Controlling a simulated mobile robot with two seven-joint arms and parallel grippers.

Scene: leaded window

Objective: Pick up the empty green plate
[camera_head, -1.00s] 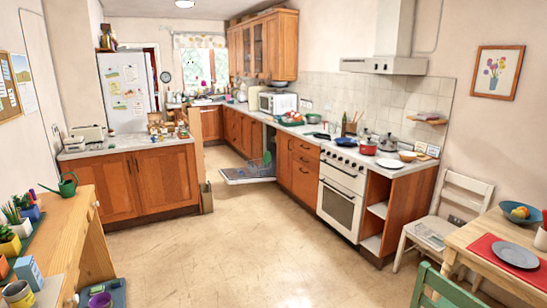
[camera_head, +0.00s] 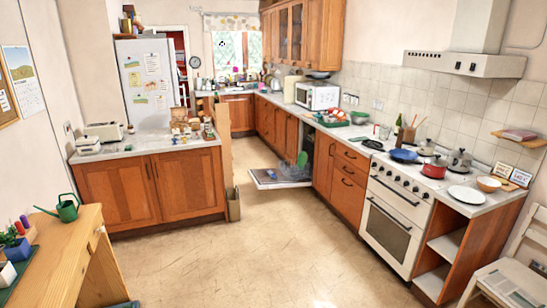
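I cannot make out an empty green plate lying in the open. A small green item (camera_head: 302,159), possibly a plate on edge, stands in the open dishwasher (camera_head: 268,182) at the middle of the kitchen; it is too small to tell. A white plate (camera_head: 466,194) lies on the right counter, and a blue pan or dish (camera_head: 403,155) sits on the stove. A green tray (camera_head: 333,122) with items on it lies further back on that counter. Neither of my grippers is in view.
The lowered dishwasher door juts into the floor. A left cabinet (camera_head: 150,190) and a wooden table (camera_head: 62,250) with a green watering can (camera_head: 62,208) flank the left. A white chair (camera_head: 510,280) stands at lower right. The middle floor (camera_head: 240,255) is clear.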

